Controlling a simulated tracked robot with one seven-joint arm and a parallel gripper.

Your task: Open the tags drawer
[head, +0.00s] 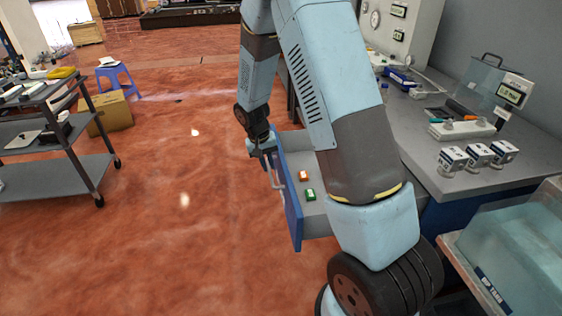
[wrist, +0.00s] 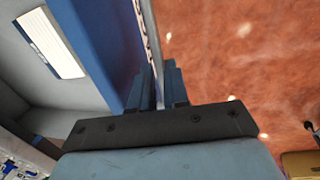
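The drawer (head: 290,205) with the blue front stands pulled out from under the grey workbench, and its grey inside shows. An orange tag-like piece (head: 304,176) and a green one (head: 310,195) lie in it. My gripper (head: 266,155) is at the far part of the drawer's front, at the metal handle (head: 278,182). In the wrist view my gripper's fingers (wrist: 160,88) stand on both sides of the handle bar (wrist: 149,38), beside the blue front (wrist: 95,40). My arm hides the drawer's right part.
The workbench (head: 415,160) on the right holds several small boxes and devices. A clear bin (head: 520,255) stands at the lower right. A grey shelf cart (head: 60,178) is at the left. The red floor between the cart and drawer is clear.

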